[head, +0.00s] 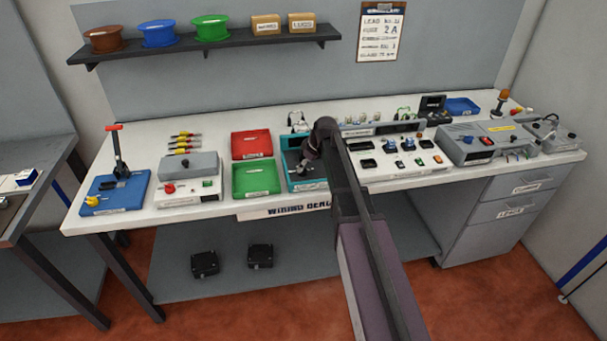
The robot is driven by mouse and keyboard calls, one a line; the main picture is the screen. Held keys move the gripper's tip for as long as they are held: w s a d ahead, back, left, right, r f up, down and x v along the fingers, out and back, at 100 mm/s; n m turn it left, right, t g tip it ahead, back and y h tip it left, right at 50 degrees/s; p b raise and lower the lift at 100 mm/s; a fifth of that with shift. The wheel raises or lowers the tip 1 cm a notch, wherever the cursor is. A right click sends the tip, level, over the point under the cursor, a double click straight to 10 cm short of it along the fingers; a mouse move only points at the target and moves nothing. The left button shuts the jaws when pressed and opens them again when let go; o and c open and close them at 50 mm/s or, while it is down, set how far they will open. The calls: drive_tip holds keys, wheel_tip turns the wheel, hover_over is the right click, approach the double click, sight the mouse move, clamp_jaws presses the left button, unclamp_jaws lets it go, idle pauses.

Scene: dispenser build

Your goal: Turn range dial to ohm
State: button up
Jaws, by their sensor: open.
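My arm reaches over the bench, and my gripper (304,167) is small and dark at its far end. It is open and is over a teal-edged tray or unit (307,186) near the middle of the bench. I cannot tell whether it touches anything there. My arm hides part of that unit and the bench behind it. No range dial or ohm mark can be made out. A dark device with a raised lid (433,104) stands at the back right; whether it is the meter cannot be told.
A red tray (251,145) and a green tray (256,179) lie left of my gripper. A grey-topped box (189,166) and a blue lever base (118,199) stand farther left. A white panel with switches (388,175) and a grey unit (487,155) fill the right. A shelf (205,47) hangs above.

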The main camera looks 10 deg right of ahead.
drive_tip(key=shift+b+x, duration=0.95)
drive_tip(key=shift+x, duration=0.4)
drive_tip(key=shift+c, duration=0.2)
clamp_jaws()
